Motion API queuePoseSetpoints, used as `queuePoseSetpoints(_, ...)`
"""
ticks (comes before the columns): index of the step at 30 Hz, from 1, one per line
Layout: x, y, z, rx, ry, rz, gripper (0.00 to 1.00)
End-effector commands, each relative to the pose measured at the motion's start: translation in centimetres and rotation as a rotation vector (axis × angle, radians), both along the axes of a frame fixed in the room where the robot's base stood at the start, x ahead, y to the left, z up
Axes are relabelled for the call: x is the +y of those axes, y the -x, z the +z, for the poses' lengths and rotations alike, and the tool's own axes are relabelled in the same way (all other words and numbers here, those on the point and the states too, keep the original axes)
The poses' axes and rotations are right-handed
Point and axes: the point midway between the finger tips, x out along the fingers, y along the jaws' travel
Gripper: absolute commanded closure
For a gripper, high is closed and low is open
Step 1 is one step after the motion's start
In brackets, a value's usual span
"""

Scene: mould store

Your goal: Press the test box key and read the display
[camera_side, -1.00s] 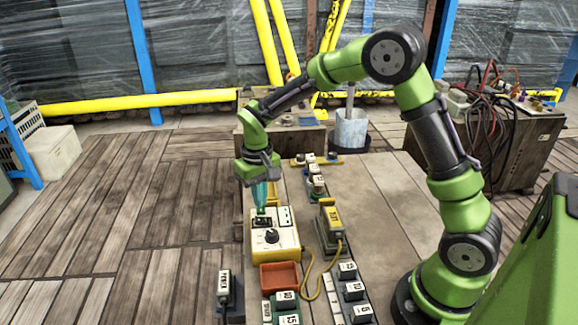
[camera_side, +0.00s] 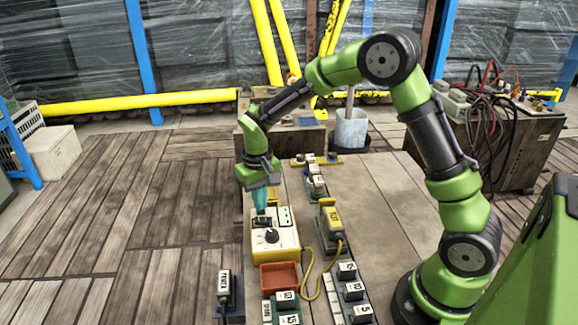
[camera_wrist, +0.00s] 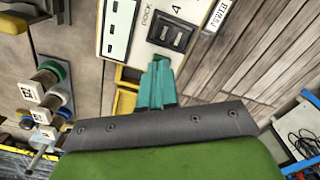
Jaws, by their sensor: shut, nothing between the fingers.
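The test box (camera_side: 288,241) is a cream and yellow unit on the bench, with a black round knob (camera_side: 272,236). Its dark key (camera_side: 263,222) is at the far left of the top, and shows in the wrist view as a black double rocker (camera_wrist: 172,38). A pale panel with dark slots (camera_side: 285,216) lies beside the key; I cannot read any value on it. My gripper (camera_side: 261,209) has teal fingers, shut and empty, pointing down at the key. In the wrist view the fingertips (camera_wrist: 158,62) appear just short of the key; contact cannot be told.
An orange tray (camera_side: 280,276) is in front of the box. A yellow handset (camera_side: 331,217) with a cable stands to its right. Numbered blocks (camera_side: 352,288) are in racks nearby. A dark labelled unit (camera_side: 229,290) is at the front left.

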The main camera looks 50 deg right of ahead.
Motion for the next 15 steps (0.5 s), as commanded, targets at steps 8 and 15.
queuePoseSetpoints(8, 0.01, 0.03, -0.44, 0.001, 0.0, -0.001, 1.0)
queuePoseSetpoints(15, 0.0, 0.02, -0.51, 0.001, 0.0, -0.001, 1.0)
